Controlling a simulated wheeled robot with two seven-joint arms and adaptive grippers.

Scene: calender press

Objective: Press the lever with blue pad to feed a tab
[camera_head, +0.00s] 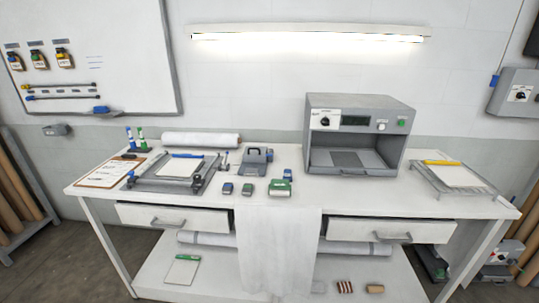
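A small grey device (256,162) stands on the white table left of centre, with a small blue part (269,153) on its right side; whether this is the lever's pad is too small to tell. To its left is a flat grey press-like frame (148,184) holding a white sheet (170,167), with a blue bar (187,156) lying across the top and dark knobs at its front corners. Neither of my grippers is in view, and nothing touches these things.
A grey oven-like machine (398,143) stands right of centre. Several small blue and green blocks (281,188) lie in front of the grey device. A white roll (200,139) lies behind, a wire rack (455,190) at right. A white cloth (279,240) hangs over the front edge.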

